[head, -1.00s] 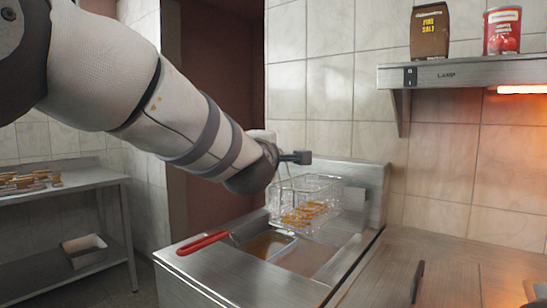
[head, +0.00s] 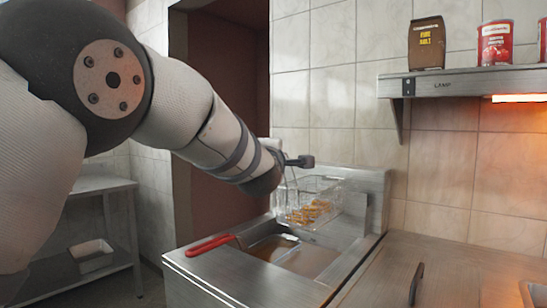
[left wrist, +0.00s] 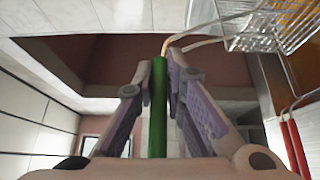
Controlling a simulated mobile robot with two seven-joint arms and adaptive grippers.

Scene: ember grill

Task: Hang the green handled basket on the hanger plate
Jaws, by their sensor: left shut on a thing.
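The green handled basket is a wire basket (head: 308,203) with golden fries in it. It hangs in the air over the back of the fryer, in front of the upright steel hanger plate (head: 373,181). I cannot tell whether it touches the plate. In the left wrist view its wire end (left wrist: 285,22) is at the upper right, and its green handle (left wrist: 158,120) stands between my fingers. My left gripper (left wrist: 158,75) is shut on that handle. My right gripper is not in view.
A red handle (head: 210,245) lies over the front edge of the fryer (head: 225,275) beside its open oil well. A lamp shelf (head: 460,84) with a bag and cans is on the right wall. A steel table (head: 98,186) stands at the left.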

